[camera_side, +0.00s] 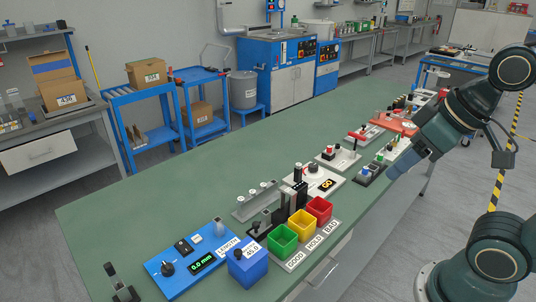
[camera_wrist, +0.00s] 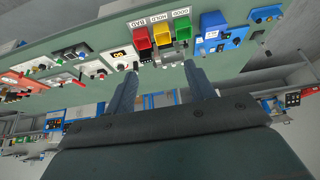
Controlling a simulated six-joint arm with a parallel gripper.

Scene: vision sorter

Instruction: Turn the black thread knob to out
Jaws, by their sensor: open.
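Several stations on the green bench carry black knobs, and no label reading "thread" is legible, so I cannot tell which is the thread knob. One black knob (camera_side: 168,269) is on the blue length station (camera_side: 185,262). A white station (camera_side: 322,186) with a lit display also has a black knob; it shows in the wrist view as a small dark spot (camera_wrist: 121,67). My gripper (camera_wrist: 163,75) is open and empty, its two fingers apart. In the side view it is above the bench's right side, away from both these stations. Pointer positions are too small to read.
Green (camera_side: 283,240), yellow (camera_side: 302,224) and red (camera_side: 319,209) bins stand at the bench's front edge. A blue block (camera_side: 248,262) is beside the length station. More small stations line the bench toward the back right. The left part of the green bench top (camera_side: 130,215) is clear.

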